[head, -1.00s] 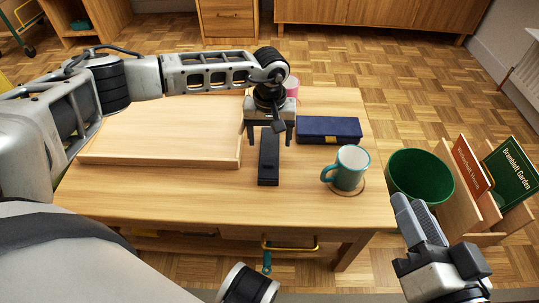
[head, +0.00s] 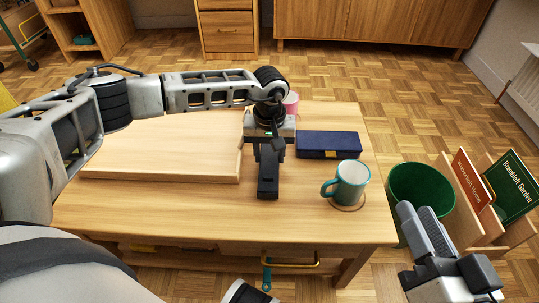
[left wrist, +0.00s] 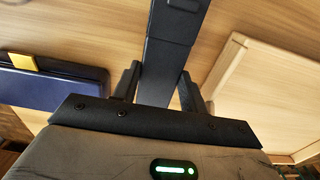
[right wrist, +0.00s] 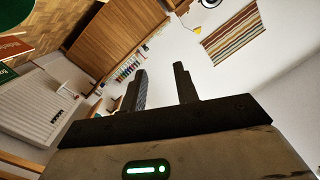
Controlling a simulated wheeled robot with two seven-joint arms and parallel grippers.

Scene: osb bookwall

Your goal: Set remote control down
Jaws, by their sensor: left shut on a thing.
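The remote control (head: 268,182) is a long black bar above or on the front middle of the wooden table (head: 190,215). My left gripper (head: 269,150) is shut on it from above. In the left wrist view the remote (left wrist: 170,40) runs between the two fingers (left wrist: 160,88), its far end out of frame. I cannot tell whether its underside touches the table. My right gripper (head: 425,232) is off the table's right side, open and empty; its spread fingers show in the right wrist view (right wrist: 162,88).
A dark blue case (head: 328,141), a teal mug (head: 350,183) on a coaster and a pink item (head: 291,103) stand to the right and behind. A green bin (head: 420,190) is off the right edge. The table front is clear.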

